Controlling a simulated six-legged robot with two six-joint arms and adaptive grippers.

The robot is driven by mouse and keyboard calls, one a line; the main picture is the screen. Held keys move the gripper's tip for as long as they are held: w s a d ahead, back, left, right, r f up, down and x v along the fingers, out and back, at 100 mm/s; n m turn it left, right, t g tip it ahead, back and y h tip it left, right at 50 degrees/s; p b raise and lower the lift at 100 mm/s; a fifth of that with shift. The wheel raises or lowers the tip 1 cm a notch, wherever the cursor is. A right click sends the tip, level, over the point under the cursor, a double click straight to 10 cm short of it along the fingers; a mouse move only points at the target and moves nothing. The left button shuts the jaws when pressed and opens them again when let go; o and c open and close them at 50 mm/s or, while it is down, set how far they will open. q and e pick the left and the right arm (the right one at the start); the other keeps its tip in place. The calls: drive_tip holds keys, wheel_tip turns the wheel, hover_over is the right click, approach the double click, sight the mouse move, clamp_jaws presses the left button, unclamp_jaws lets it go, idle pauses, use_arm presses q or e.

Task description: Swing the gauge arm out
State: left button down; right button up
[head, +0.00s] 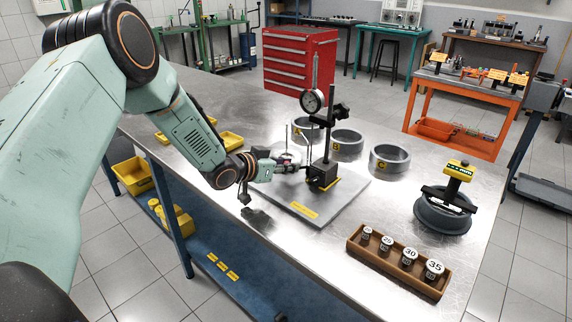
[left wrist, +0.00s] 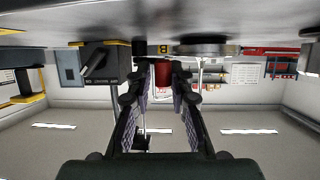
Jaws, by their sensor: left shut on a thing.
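The gauge stand has a black base (head: 322,176) on a grey plate (head: 318,206), a dark upright post and a round dial gauge (head: 312,101) near the top. My left gripper (head: 284,165) reaches in from the left, low beside the base. In the left wrist view its fingers (left wrist: 160,82) close around a small red part (left wrist: 161,73), which looks like the grip of the gauge arm; the fingers hide much of it. The black base (left wrist: 103,63) with its lever also shows there, beside the fingers. My right gripper is not in view.
Metal rings marked A (head: 306,128), B (head: 346,143) and C (head: 389,158) stand behind the gauge. A wooden rack (head: 370,265) of numbered pieces lies at the front right, below a dark ring with a yellow-topped tool (head: 458,172). Yellow trays (head: 230,139) sit behind my left arm.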

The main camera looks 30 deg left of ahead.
use_arm(q)
drive_tip(key=shift+w+a+r, duration=0.15)
drive_tip(key=shift+w+r, duration=0.1)
drive_tip(key=shift+r, duration=0.15)
drive_tip(key=c, duration=1.6)
unclamp_jaws()
drive_tip(key=shift+o, duration=1.4)
drive_tip(key=shift+f, duration=0.35)
drive_tip(key=shift+s, duration=0.1)
drive_tip(key=v, duration=0.8)
drive_tip(key=shift+s+r, duration=0.15)
drive_tip(key=shift+s, duration=0.25)
drive_tip(key=shift+v, duration=1.55)
